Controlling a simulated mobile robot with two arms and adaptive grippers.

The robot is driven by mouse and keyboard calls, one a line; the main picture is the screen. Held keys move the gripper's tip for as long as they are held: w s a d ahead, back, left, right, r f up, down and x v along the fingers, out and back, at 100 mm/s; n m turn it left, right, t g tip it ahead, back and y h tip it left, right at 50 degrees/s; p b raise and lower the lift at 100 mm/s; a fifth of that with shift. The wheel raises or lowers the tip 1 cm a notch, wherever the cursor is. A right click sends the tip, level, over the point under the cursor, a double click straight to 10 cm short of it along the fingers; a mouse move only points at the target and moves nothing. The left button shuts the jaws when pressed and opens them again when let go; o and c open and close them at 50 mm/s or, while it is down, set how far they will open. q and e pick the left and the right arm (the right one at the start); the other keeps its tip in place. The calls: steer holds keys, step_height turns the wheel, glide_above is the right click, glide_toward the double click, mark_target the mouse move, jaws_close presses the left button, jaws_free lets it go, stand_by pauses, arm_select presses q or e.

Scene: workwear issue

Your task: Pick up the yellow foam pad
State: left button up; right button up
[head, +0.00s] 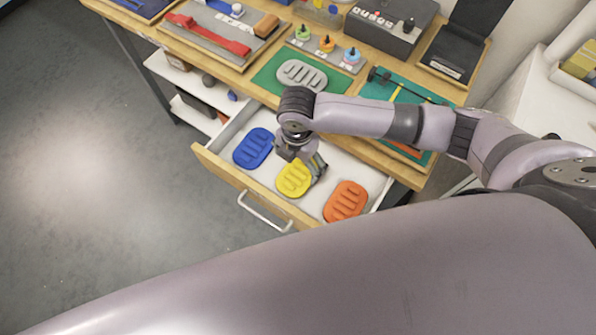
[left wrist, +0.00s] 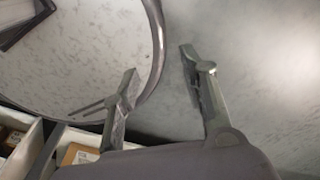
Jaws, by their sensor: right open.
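The yellow foam pad (head: 291,181) lies in the open drawer in the head view, between a blue pad and an orange pad. It is oval with raised ribs. My right gripper (head: 303,162) is open and points down over the pad's upper right part, hiding some of it. I cannot tell whether its fingers touch the pad. My left gripper (left wrist: 158,68) shows only in the left wrist view.
The drawer (head: 226,172) also holds the blue pad (head: 254,148) and the orange pad (head: 345,201). A grey pad (head: 301,75) lies on a green mat on the bench above. Several tools, knobs and a control box (head: 391,25) stand on the bench. Floor at left is clear.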

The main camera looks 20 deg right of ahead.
mark_target(298, 174)
steer(key=shift+f, duration=0.9)
step_height(298, 174, down, 4)
steer(key=shift+d+r+p, duration=0.1)
steer(key=shift+r+p, duration=0.05)
steer(key=shift+p, duration=0.35)
steer(key=shift+f, duration=0.35)
steer(key=shift+w, duration=0.1)
steer(key=c, duration=0.7)
arm_select(q)
steer(key=shift+w+d+r, duration=0.1)
steer(key=shift+w+r, duration=0.2)
steer(key=shift+w, duration=0.2)
steer(key=shift+w+r, duration=0.3)
steer(key=shift+w, duration=0.2)
arm_select(e)
steer(key=c, duration=0.5)
